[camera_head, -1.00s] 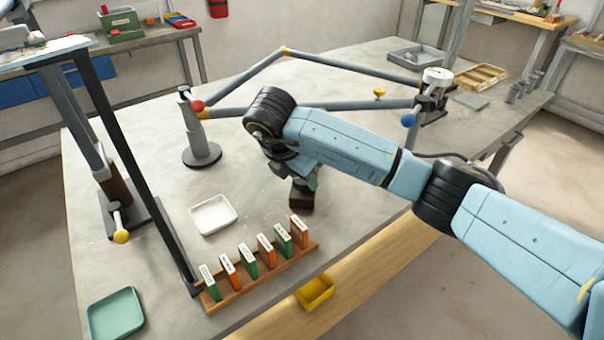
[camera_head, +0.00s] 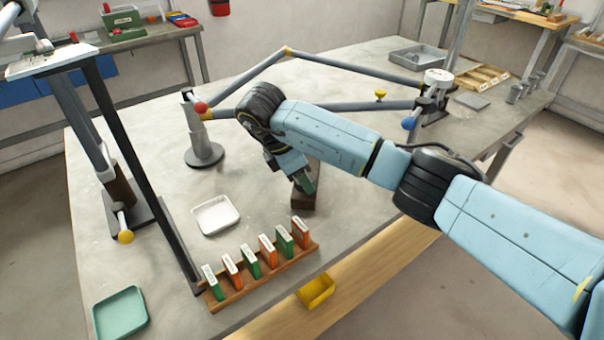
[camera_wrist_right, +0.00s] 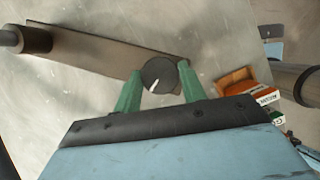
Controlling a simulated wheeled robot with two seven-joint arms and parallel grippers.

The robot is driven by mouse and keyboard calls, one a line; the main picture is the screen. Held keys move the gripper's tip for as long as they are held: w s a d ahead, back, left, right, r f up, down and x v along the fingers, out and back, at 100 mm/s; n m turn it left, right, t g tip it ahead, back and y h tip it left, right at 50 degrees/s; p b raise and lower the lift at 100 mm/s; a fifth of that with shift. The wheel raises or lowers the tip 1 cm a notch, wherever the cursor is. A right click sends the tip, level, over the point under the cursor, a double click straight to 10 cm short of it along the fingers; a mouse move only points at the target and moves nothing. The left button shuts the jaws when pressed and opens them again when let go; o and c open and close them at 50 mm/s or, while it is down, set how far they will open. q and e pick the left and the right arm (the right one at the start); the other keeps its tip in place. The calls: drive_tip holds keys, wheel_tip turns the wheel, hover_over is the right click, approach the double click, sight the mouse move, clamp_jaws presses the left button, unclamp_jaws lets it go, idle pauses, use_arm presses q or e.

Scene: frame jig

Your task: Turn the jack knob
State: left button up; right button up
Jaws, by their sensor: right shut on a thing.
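The jack knob (camera_wrist_right: 157,77) is a dark round knob with a white pointer line, seen in the right wrist view. It sits at the end of a long brown-grey bar (camera_wrist_right: 95,58). My right gripper (camera_wrist_right: 161,73) has its two green fingers on either side of the knob, shut on it. In the head view my right gripper (camera_head: 306,183) points down at a brown block (camera_head: 304,202) on the bench, and the wrist hides the knob there. The pointer line slants toward the lower left in the wrist view. My left gripper is not in view.
A rack of green and orange cards (camera_head: 262,277) stands in front of the block. A white tray (camera_head: 215,215) lies to the left. A grey post with a red ball (camera_head: 201,107) and long grey frame bars (camera_head: 352,66) stand behind my right arm. A yellow bin (camera_head: 317,290) sits at the front edge.

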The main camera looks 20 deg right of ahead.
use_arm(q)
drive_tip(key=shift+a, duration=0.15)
use_arm(e)
drive_tip(key=o, duration=1)
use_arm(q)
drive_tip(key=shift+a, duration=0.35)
use_arm(e)
drive_tip(key=shift+a+r, duration=0.1)
drive_tip(key=shift+r, duration=0.25)
drive_tip(key=p+v, duration=0.2)
drive_tip(key=v, duration=0.3)
drive_tip(key=shift+p, duration=0.35)
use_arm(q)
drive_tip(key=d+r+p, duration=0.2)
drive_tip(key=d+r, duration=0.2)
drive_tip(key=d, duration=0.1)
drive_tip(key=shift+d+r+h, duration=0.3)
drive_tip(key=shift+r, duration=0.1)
use_arm(e)
drive_tip(key=v, duration=0.7)
drive_tip(key=shift+a+r, duration=0.1)
drive_tip(key=shift+r, duration=0.2)
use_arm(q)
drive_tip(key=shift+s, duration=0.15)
